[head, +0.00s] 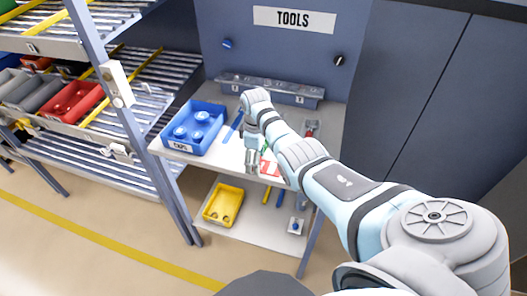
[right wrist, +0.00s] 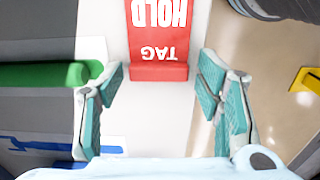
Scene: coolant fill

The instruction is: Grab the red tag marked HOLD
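The red tag (head: 268,168) lies on the white upper shelf of the tools bench, close to its front edge. In the right wrist view the tag (right wrist: 158,45) shows white lettering, HOLD and TAG, upside down, with a thick red near edge. My right gripper (head: 252,166) is over the shelf just left of the tag in the head view. In the right wrist view my right gripper (right wrist: 160,92) is open, one finger on each side of the tag's near end, with gaps on both sides. It holds nothing. My left gripper is not in view.
A green rod (right wrist: 45,76) ends close by the left finger in the right wrist view. A blue bin (head: 196,125) labelled CAPS stands left on the shelf. A yellow tray (head: 223,204) is on the lower shelf. A grey rack (head: 270,90) stands at the back.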

